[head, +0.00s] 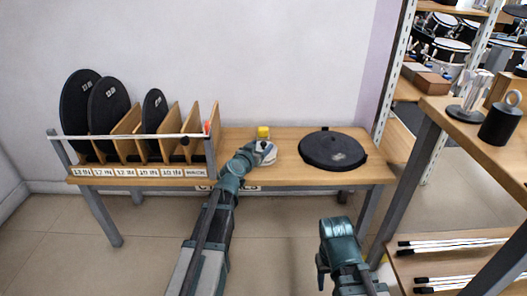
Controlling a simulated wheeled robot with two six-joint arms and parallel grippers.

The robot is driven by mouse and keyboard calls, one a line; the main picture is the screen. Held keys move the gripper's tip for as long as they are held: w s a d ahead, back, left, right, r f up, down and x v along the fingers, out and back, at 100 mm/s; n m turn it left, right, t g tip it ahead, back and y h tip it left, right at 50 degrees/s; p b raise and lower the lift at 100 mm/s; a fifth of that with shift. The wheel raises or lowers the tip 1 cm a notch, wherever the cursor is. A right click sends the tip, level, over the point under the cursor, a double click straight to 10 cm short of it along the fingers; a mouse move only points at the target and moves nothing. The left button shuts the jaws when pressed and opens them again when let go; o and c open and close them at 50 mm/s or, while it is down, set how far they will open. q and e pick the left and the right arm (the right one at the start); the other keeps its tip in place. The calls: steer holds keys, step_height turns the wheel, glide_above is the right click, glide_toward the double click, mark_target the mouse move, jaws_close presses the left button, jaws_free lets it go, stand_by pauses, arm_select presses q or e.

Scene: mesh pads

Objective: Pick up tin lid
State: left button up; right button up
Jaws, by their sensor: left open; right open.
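A small yellow-topped tin (263,132) stands on the wooden bench, just beyond my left gripper. Its top is yellow; whether that is a separate lid is too small to tell. My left gripper (265,149) is open, right in front of the tin and over a pale, round-edged item (268,158) on the bench. The gripper partly covers both, and I cannot tell whether it touches either. My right gripper (322,276) is open and low in front of the bench, away from the tin; its fingers are hardly visible.
A large round black pad (332,149) lies on the bench at the right. A wooden rack (128,124) with labelled slots holds several black discs at the left. A shelf unit (430,130) stands at the right, with a black weight (501,122) on it.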

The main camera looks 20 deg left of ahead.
mark_target(262, 144)
arm_select(q)
steer(key=x, duration=0.3)
steer(key=shift+w, duration=0.15)
jaws_close()
